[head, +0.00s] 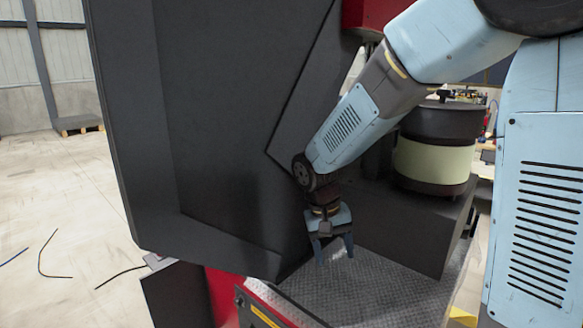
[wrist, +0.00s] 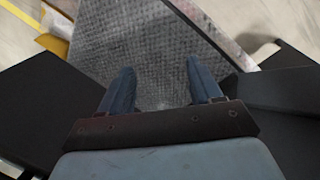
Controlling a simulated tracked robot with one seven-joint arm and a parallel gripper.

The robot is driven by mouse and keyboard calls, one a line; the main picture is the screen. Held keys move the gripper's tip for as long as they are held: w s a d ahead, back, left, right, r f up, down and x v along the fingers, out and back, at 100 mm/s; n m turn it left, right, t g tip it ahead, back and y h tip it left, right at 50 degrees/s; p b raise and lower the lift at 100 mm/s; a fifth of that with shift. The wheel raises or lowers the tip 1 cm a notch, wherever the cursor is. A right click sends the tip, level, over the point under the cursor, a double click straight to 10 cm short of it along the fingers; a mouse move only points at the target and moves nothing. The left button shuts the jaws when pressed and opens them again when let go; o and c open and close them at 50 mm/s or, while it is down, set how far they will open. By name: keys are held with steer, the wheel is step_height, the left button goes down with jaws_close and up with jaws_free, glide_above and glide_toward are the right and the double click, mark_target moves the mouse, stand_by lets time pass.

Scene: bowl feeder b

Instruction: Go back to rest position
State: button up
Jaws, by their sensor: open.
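My gripper (head: 334,254) hangs at the end of my light-blue arm, pointing down above the grey checkered metal plate (head: 375,285). Its two blue fingers are spread apart with nothing between them. In the wrist view my gripper (wrist: 158,84) is also open and empty, with the bare textured plate (wrist: 160,50) below it. The arm reaches in from the upper right and bends down at the wrist.
A large dark panel (head: 215,120) stands just left of my gripper. A bowl feeder with a pale green band (head: 433,162) stands on a dark box (head: 400,220) to the right. Thin cables (head: 42,255) lie on the open floor at the left.

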steer(key=s+d+r+t+y, duration=0.2)
steer(key=s+d+r+t, duration=0.4)
steer(key=s+d+r, duration=0.8)
steer(key=shift+r+m, duration=0.4)
steer(key=shift+r, duration=0.4)
